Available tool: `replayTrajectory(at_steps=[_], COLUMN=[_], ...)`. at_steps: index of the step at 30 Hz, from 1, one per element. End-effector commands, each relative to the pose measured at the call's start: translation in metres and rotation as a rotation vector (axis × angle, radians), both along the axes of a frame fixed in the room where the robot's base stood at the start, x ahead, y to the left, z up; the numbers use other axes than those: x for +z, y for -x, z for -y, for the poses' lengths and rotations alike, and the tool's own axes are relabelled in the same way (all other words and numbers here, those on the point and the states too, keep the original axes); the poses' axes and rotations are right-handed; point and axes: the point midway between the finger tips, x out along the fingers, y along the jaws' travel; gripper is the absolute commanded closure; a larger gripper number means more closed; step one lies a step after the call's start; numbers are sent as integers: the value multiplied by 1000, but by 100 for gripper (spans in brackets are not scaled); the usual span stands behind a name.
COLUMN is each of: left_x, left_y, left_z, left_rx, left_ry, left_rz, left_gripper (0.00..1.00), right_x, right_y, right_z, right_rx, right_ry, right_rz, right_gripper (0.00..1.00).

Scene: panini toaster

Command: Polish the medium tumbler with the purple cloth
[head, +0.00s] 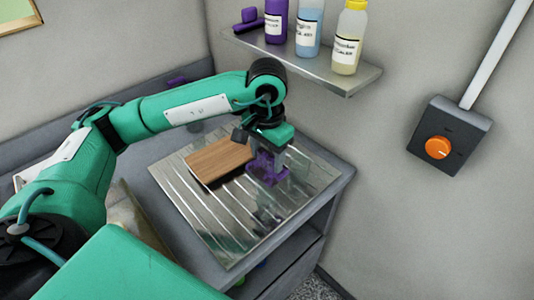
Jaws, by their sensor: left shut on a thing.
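My left gripper (266,158) is over the ridged metal tray and points down. It is shut on the purple cloth (267,172), which hangs at its fingertips, low over the tray, right of the wooden board. I cannot tell whether the cloth touches anything. A faint clear shape shows just below the cloth; I cannot tell whether it is a glass tumbler or a reflection in the metal. No tumbler can be made out for sure. My right gripper is not in view.
The ridged metal tray (215,222) lies on a grey counter (338,180) and bears a wooden board (219,160). A wall shelf (352,84) above holds purple, blue (309,25) and yellow (349,40) bottles. A grey box with an orange knob (437,148) is on the right wall. The tray's front is clear.

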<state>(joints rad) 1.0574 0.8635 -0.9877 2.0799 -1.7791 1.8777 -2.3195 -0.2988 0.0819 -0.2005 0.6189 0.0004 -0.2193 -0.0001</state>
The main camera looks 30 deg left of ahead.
Motion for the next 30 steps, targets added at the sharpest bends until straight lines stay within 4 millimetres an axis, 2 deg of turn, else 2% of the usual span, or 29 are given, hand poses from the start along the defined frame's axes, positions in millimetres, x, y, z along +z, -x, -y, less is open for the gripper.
replayTrajectory(at_steps=[30], left_x=[-8], left_y=[0], left_z=[0], left_rx=[0], left_ry=[0], left_rz=[0], left_gripper=[70], right_x=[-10], right_y=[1], right_z=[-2], right_rx=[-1], right_ry=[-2], right_rz=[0], right_gripper=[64])
